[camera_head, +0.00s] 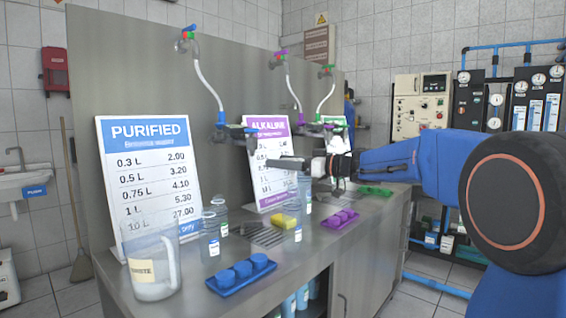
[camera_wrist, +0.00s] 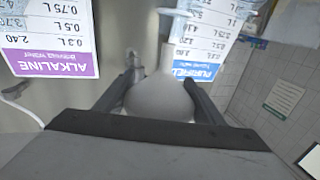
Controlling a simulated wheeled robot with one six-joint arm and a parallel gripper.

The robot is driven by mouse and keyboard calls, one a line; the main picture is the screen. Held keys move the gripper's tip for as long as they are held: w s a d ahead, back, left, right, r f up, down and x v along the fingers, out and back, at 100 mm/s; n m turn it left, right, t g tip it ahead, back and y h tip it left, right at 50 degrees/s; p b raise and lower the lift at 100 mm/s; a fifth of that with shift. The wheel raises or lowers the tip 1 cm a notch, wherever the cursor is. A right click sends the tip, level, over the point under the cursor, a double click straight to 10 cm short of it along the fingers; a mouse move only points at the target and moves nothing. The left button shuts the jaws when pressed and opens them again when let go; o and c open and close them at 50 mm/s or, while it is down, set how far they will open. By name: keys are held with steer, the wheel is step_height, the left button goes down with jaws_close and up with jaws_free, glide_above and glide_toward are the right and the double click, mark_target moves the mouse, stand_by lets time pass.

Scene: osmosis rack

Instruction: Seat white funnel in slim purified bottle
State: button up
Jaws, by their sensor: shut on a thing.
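In the wrist view a white funnel (camera_wrist: 160,98) sits between the two dark fingers of my gripper (camera_wrist: 163,80), which is shut on it. Its narrow stem points towards the top of that picture. In the head view my gripper (camera_head: 290,163) is above the counter, in front of the purple alkaline sign; I cannot make out the funnel clearly there. Two clear bottles, one of them a front bottle (camera_head: 210,236), stand by the blue purified sign (camera_head: 150,180). Other clear bottles (camera_head: 305,192) stand farther right, below my gripper. I cannot tell which one is the slim purified bottle.
A clear jug (camera_head: 154,262) stands at the front left of the counter. A blue tray with caps (camera_head: 241,273), a yellow sponge (camera_head: 292,206) and a purple tray (camera_head: 336,220) lie nearby. Taps with hoses (camera_head: 207,84) hang along the back panel.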

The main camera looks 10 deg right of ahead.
mark_target(291, 173)
steer(key=shift+f, duration=0.4)
stand_by(0.3)
steer(key=shift+f, duration=0.85)
steer(key=shift+f, duration=0.15)
steer(key=shift+f, duration=0.35)
steer(key=o, duration=1.1)
